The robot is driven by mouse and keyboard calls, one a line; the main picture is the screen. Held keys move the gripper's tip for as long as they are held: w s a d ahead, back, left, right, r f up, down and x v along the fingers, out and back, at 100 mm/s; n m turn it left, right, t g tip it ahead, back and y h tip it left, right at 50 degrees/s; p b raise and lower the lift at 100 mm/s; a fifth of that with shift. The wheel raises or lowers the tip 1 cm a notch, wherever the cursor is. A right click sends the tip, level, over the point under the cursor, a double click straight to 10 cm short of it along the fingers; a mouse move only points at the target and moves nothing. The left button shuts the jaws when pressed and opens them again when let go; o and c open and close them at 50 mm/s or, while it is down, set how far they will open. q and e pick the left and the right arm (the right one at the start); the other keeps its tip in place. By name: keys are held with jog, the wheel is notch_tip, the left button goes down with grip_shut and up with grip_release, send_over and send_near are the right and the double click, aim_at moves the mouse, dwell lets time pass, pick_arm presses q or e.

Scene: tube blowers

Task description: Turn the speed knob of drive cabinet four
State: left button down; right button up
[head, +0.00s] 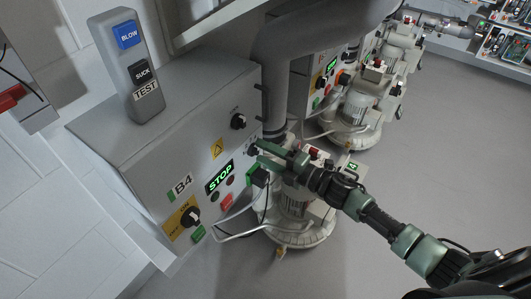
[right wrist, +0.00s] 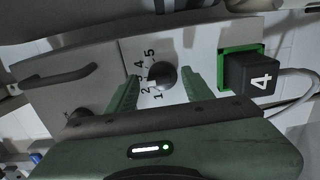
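Drive cabinet four (head: 150,135) is a grey box marked B4, with a lit green STOP display (head: 219,177). Its speed knob (right wrist: 163,76) is black and round, with numbers 1 to 5 around its left side in the right wrist view. Its white mark seems to be near 2. In the head view the knob (head: 252,150) sits at the cabinet's right edge, partly hidden by my gripper. My right gripper (right wrist: 160,84) is open, its green fingers on either side of the knob. I cannot tell whether they touch it. My left gripper is out of view.
A black plug (right wrist: 254,74) marked 4 sits in a green socket beside the knob. Another black knob (head: 238,121) and a yellow-plated rotary switch (head: 188,216) are on the panel. A BLOW/SUCK pendant (head: 126,65) stands on top. Grey floor (head: 440,150) is clear to the right.

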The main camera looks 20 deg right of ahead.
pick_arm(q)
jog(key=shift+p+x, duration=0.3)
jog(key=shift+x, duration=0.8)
pick_arm(e)
jog(key=v, duration=0.7)
jog(key=shift+s+d, duration=0.25)
jog(key=shift+s, duration=0.05)
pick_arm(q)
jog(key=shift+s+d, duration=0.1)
